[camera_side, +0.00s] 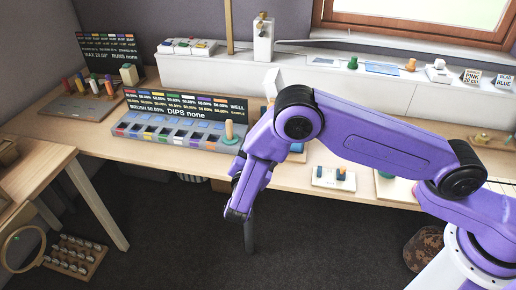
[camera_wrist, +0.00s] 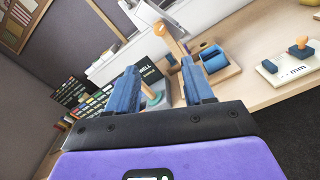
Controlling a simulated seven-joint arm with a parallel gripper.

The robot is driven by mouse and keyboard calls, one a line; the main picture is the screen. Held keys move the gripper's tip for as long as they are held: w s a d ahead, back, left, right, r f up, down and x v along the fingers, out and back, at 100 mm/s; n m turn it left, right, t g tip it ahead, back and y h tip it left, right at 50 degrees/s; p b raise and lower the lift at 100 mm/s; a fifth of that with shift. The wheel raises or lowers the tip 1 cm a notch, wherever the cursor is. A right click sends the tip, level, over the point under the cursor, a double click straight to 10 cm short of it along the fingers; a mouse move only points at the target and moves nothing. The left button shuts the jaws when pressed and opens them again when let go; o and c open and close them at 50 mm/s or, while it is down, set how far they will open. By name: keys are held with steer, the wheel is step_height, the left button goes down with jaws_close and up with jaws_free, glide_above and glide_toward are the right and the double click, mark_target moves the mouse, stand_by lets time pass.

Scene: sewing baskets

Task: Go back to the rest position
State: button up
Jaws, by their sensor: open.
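My gripper (camera_wrist: 160,78) shows in the wrist view as two blue fingers spread apart. Nothing is held between them; the bench and the things behind show through the gap. In the side view my purple arm reaches in from the right, bends at a dark joint and hangs down in front of the bench's front edge. I cannot make out the fingertips there. No mark for a rest position shows in either view.
The bench (camera_side: 75,120) bears a black sign with a compartment tray (camera_side: 165,133), a wooden peg on a green base (camera_side: 229,133), and a white block with pegs (camera_side: 334,179). Dark floor (camera_side: 160,240) lies open in front.

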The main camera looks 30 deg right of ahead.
stand_by(0.3)
steer(key=s+d+r+m+g, duration=0.3)
steer(key=s+d+r+g, duration=0.1)
steer(key=d+r+g, duration=0.1)
steer(key=s+d+r+m+g+y, duration=0.2)
steer(key=s+d+y, duration=0.1)
steer(key=s, duration=0.7)
steer(key=s+d+r+m+g+y, duration=0.2)
steer(key=s+d+g+y, duration=0.1)
steer(key=s, duration=0.6)
steer(key=s+d+r+m+g+y, duration=0.2)
steer(key=s+d+y, duration=0.2)
steer(key=s+y, duration=0.3)
steer(key=s, duration=0.3)
steer(key=shift+s+d+r+g, duration=0.2)
steer(key=shift+s+d+g, duration=0.1)
stand_by(1.4)
